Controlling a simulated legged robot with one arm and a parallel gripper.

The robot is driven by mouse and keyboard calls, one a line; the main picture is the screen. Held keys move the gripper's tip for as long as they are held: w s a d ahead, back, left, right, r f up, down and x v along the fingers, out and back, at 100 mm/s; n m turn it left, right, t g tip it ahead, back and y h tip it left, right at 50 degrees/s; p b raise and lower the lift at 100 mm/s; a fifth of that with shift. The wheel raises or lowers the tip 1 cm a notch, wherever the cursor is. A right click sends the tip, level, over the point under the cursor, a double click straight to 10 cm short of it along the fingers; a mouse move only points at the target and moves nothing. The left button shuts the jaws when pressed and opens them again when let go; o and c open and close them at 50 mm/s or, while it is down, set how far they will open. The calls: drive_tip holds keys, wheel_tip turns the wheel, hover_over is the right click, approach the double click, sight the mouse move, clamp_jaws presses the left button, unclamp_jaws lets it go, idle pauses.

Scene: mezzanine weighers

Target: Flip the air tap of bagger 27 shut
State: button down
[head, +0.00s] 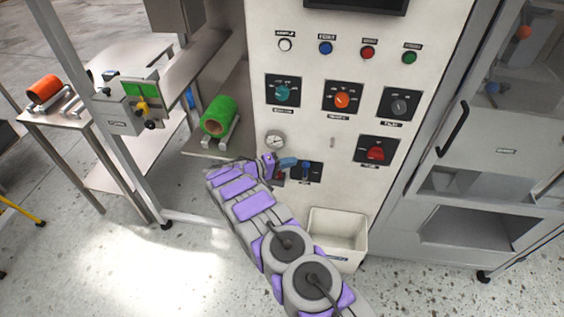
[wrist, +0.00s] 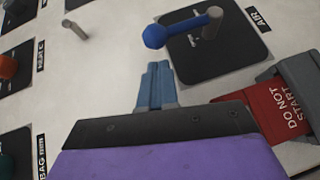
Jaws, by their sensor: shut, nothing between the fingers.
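The air tap (wrist: 182,31) is a blue lever with a round ball end, on a black plate labelled AIR in the wrist view. Its ball end lies to the left of its pivot, at the top of the wrist picture. In the head view the tap (head: 306,170) is small, low on the white cabinet front. In the head view my gripper (head: 291,161) is just left of the tap.
A red DO NOT START tag (wrist: 285,112) hangs close to the right of my gripper. A metal peg (wrist: 74,29) sticks out of the panel. Knobs, a red switch (head: 376,153) and a gauge (head: 275,140) surround the tap. A white bin (head: 350,245) is below.

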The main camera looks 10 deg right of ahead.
drive_tip(key=shift+s+d+f, duration=0.15)
drive_tip(key=shift+s+d, duration=0.2)
drive_tip(key=shift+d, duration=0.25)
drive_tip(key=shift+d, duration=0.1)
